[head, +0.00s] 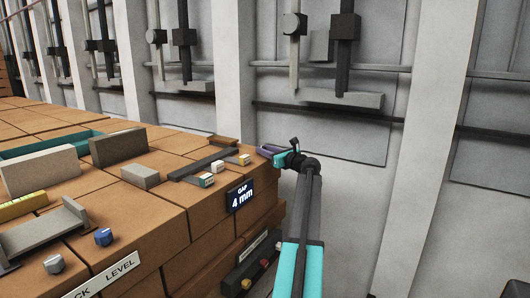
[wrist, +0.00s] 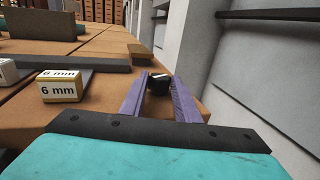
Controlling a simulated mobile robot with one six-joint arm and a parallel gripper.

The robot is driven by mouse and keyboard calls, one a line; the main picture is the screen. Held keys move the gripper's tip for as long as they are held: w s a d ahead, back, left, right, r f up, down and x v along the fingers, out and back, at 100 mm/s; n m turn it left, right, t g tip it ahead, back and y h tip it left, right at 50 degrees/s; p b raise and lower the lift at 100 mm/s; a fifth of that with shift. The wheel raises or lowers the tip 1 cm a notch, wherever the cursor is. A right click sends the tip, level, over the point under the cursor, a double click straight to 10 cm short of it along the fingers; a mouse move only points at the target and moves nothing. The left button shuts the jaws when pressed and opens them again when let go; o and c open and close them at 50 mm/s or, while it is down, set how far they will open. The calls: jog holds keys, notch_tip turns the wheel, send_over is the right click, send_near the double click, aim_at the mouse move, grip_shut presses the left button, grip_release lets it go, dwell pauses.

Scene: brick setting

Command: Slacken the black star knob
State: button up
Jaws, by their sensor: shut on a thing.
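The black star knob (wrist: 158,84) shows in the wrist view, near the corner of the brick top, with a pale mark on its upper face. My gripper (wrist: 160,90) has its two purple fingers on either side of the knob and is shut on it. In the head view, my gripper (head: 272,151) reaches the far right corner of the brick bench from the right. The knob cannot be made out there behind the fingers.
A dark sign (head: 240,197) on the bench side reads "GAP 4 mm". A block marked "6 mm" (wrist: 58,87) stands left of my gripper, near a long dark bar (head: 205,162). A blue knob (head: 103,237) sits at the front. A pale wall rises at the right.

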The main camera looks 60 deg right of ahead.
jog(key=shift+d+r+n+t+y+p, duration=0.1)
jog(key=shift+d+n+t+y+p, duration=0.2)
jog(key=shift+n+y, duration=0.55)
jog(key=shift+d+r+n+t+y+p, duration=0.15)
jog(key=shift+n+y+p, duration=0.25)
jog(key=shift+y, duration=0.75)
jog(key=shift+f, duration=0.15)
jog(key=shift+n+y, duration=0.55)
jog(key=shift+y, duration=0.25)
jog(key=o, duration=1)
jog(key=shift+o, duration=0.2)
jog(key=shift+s+f, duration=0.1)
jog(key=s, duration=1.3)
jog(key=shift+s+b, duration=0.35)
